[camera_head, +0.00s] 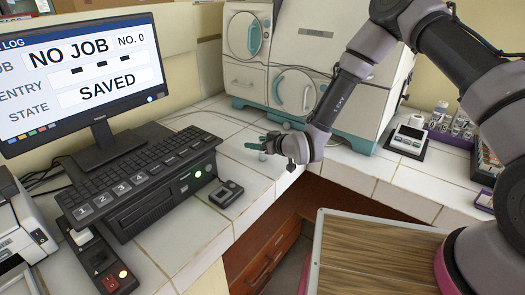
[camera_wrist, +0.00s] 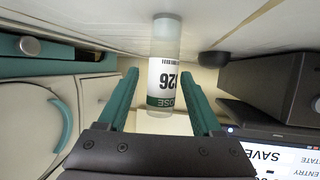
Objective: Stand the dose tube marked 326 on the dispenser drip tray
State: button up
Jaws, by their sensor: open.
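The dose tube marked 326 (camera_wrist: 165,60) is a pale clear cylinder with a white and dark green label. In the wrist view its number appears upside down. My gripper (camera_wrist: 160,76) is open, with one teal finger on each side of the tube and a visible gap to each. In the head view my gripper (camera_head: 257,146) is low over the white tiled counter, and a small pale part of the tube (camera_head: 263,156) shows just below the fingers. The tube appears upright on the counter. I cannot make out a dispenser drip tray in either view.
A monitor (camera_head: 85,75), keyboard (camera_head: 120,172) and small dark device (camera_head: 226,194) are to the left. A scale-like device (camera_head: 409,138) and several vials (camera_head: 455,122) are to the right. The counter's front edge is close.

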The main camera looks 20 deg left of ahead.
jog(key=shift+a, duration=0.1)
grip_shut()
